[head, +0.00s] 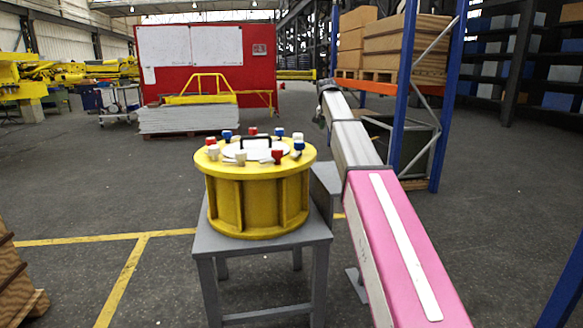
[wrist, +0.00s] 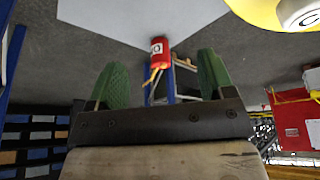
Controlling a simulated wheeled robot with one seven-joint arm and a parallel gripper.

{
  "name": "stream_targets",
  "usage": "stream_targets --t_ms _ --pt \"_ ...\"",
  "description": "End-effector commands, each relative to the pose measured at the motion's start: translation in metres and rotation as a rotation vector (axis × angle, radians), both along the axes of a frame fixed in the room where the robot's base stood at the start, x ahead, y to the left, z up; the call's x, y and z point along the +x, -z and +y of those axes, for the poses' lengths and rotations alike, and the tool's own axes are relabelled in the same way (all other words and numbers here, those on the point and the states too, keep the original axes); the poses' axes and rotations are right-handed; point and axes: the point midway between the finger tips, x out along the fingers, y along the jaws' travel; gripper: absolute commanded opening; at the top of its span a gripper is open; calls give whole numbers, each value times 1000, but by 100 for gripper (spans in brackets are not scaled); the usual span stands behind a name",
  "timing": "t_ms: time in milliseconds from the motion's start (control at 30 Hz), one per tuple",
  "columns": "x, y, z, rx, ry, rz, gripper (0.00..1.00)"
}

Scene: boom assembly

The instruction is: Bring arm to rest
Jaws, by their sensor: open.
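My gripper (wrist: 160,80) shows only in the wrist view, which looks upside down. Its two green fingers are spread wide apart. In the head view no gripper is seen. A yellow drum (head: 258,205) with red, white and blue knobs around its top stands on a grey table (head: 263,272). Part of a yellow round body (wrist: 265,10) shows at the wrist view's upper right.
A long pink and grey boom (head: 397,245) runs along the right of the table. Behind it stands a blue rack (head: 403,85) with boxes. A red board (head: 206,58) and stacked panels (head: 186,119) are at the back. The floor to the left is mostly clear.

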Motion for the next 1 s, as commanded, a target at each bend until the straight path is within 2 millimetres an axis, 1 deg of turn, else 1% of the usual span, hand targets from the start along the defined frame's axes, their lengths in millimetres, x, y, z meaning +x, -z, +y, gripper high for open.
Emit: stream_targets --t_ms 100,167,267,367,467,500,567,600,667,700,800,867,900,967,1000 --pt "-10 23 -1 0 -14 14 75" --pt "-14 34 -2 -1 -24 21 75" --pt "-24 59 -3 -1 -41 36 75" --pt "-36 86 -4 0 -63 52 75" --pt "-54 120 -6 3 -90 74 75" --pt "-63 137 -7 3 -103 85 75" --pt "-79 164 -8 4 -126 102 75" --pt "-91 183 -9 7 -141 115 75" --pt "-108 210 -11 10 -166 133 75" --pt "-119 227 -12 12 -180 144 75" --pt "-148 265 -14 17 -217 170 75" --pt "-166 287 -15 22 -237 186 75" --pt "-178 301 -15 24 -251 197 75" --pt "-198 322 -16 29 -273 212 75" --pt "-213 336 -17 32 -287 224 75"
